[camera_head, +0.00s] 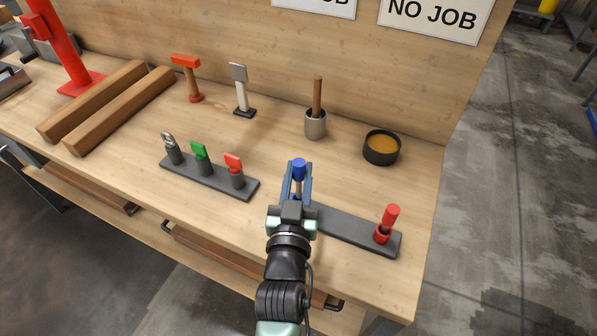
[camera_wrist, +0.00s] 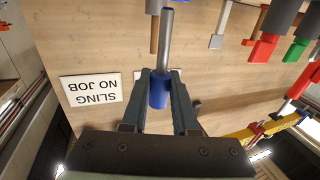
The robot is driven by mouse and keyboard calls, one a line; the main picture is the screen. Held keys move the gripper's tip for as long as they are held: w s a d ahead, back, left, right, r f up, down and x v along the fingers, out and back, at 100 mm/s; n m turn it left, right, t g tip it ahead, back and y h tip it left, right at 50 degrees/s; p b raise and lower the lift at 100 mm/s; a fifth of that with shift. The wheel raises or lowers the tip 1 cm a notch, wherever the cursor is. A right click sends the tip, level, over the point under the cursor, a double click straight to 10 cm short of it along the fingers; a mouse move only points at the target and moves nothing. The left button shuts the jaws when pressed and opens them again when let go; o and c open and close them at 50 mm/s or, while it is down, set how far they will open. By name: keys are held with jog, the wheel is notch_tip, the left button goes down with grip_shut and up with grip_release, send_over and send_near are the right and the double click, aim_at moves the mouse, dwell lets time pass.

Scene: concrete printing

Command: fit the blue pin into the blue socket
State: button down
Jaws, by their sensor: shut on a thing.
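The blue pin has a blue head (camera_head: 299,168) and a plain metal shank. My gripper (camera_head: 298,180) is shut on the blue head, and the pin stands about upright between the fingers. In the wrist view the pin (camera_wrist: 158,93) sits between the two fingers (camera_wrist: 158,88), with its grey shank (camera_wrist: 167,38) sticking out past them. The dark grey socket bar (camera_head: 345,226) lies on the bench; its left end is behind my gripper.
A red pin (camera_head: 389,222) stands at the bar's right end. A rack (camera_head: 210,178) with silver, green and red-topped pieces is to the left. Behind are a metal cup (camera_head: 316,124) with a wooden handle, a dark bowl (camera_head: 381,148) and two upright hammer-like tools.

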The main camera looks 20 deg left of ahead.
jog(key=shift+f, duration=0.2)
jog(key=shift+f+b, duration=1.25)
jog(key=shift+b, duration=0.2)
jog(key=shift+r, duration=0.2)
jog(key=shift+r+p, duration=1.35)
jog(key=shift+p, duration=0.05)
jog(key=shift+a, duration=0.1)
jog(key=shift+f+b, duration=0.2)
jog(key=shift+b, duration=0.15)
jog(key=shift+f+b, duration=1.35)
jog(key=shift+r+p, duration=1.4)
jog(key=shift+r, duration=0.1)
